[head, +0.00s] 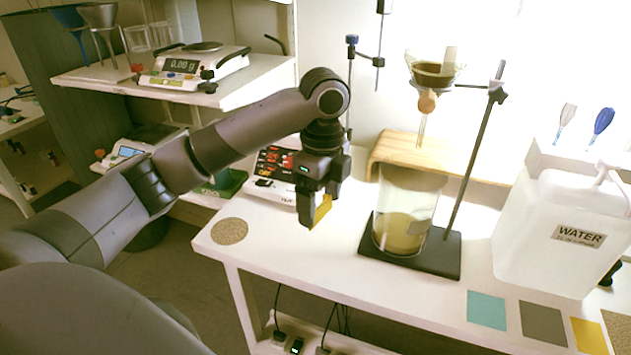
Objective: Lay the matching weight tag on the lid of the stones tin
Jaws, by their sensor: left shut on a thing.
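My left gripper (312,222) points down above the white bench, left of the glass beaker. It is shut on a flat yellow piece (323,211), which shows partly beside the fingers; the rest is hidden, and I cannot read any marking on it. A row of flat squares lies at the bench's front right: teal (486,310), grey (543,323), yellow (589,336) and a speckled one (619,331) cut by the frame edge. I cannot make out a stones tin here. My right gripper is not in view.
A beaker (407,205) of yellowish liquid stands on a dark stand base (447,256) under a filter funnel (434,67). A white water container (560,225) is at right. A round cork mat (229,231) lies at left. A device with red displays (274,160) sits behind my gripper.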

